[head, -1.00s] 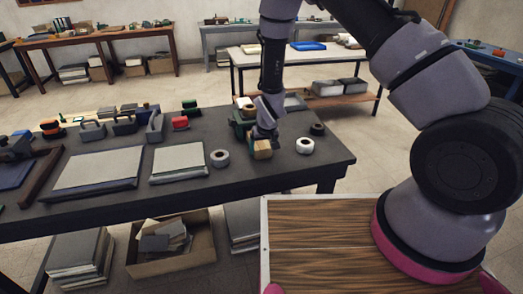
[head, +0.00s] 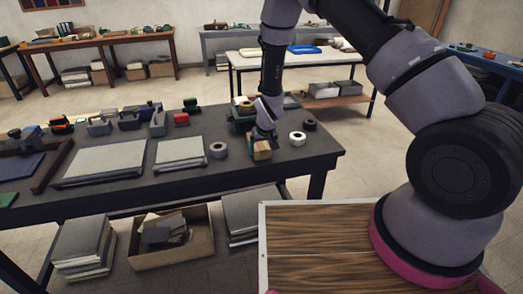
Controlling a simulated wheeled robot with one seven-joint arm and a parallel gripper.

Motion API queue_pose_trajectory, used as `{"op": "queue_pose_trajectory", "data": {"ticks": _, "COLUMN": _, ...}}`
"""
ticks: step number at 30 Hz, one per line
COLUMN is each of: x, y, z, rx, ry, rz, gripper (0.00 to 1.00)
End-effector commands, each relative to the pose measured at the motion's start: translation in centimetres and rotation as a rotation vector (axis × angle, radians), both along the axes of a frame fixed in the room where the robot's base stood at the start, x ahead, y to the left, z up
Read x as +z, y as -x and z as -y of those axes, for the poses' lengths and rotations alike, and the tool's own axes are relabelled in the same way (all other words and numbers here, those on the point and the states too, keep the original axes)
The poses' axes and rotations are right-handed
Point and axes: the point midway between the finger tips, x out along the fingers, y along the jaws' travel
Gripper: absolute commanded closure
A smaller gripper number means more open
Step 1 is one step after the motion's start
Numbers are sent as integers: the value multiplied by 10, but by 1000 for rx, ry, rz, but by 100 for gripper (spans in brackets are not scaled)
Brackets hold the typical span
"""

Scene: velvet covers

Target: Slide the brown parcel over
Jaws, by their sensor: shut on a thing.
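The brown parcel (head: 262,151) is a small tan block on the dark table, near its front edge and right of the pale boards. My gripper (head: 263,136) reaches down onto it from above and is shut on it. The fingertips are small in this view and partly hidden by the wrist. I cannot tell whether the parcel touches the tabletop.
A white tape roll (head: 297,139) stands close right of the parcel, with a dark roll (head: 309,125) behind it. A grey roll (head: 218,150) is to the left. A green tool (head: 240,118) stands behind my gripper. Pale boards (head: 181,152) lie further left.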

Motion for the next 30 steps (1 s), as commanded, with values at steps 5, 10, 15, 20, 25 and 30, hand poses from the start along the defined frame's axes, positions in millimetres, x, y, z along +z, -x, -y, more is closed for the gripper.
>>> {"op": "queue_pose_trajectory", "data": {"ticks": 5, "x": 0, "y": 0, "z": 0, "rx": 0, "ry": 0, "rz": 1, "gripper": 92}}
{"op": "queue_pose_trajectory", "data": {"ticks": 10, "x": 0, "y": 0, "z": 0, "rx": 0, "ry": 0, "rz": 1, "gripper": 0}}
{"op": "queue_pose_trajectory", "data": {"ticks": 15, "x": 1, "y": 0, "z": 0, "rx": 0, "ry": 0, "rz": 1, "gripper": 0}}
{"op": "queue_pose_trajectory", "data": {"ticks": 20, "x": 17, "y": 5, "z": 1, "rx": 1, "ry": -1, "rz": 3, "gripper": 0}}
{"op": "queue_pose_trajectory", "data": {"ticks": 25, "x": 49, "y": 18, "z": 4, "rx": 0, "ry": -2, "rz": 4, "gripper": 0}}
{"op": "queue_pose_trajectory", "data": {"ticks": 30, "x": 78, "y": 31, "z": 7, "rx": 0, "ry": -2, "rz": 3, "gripper": 0}}
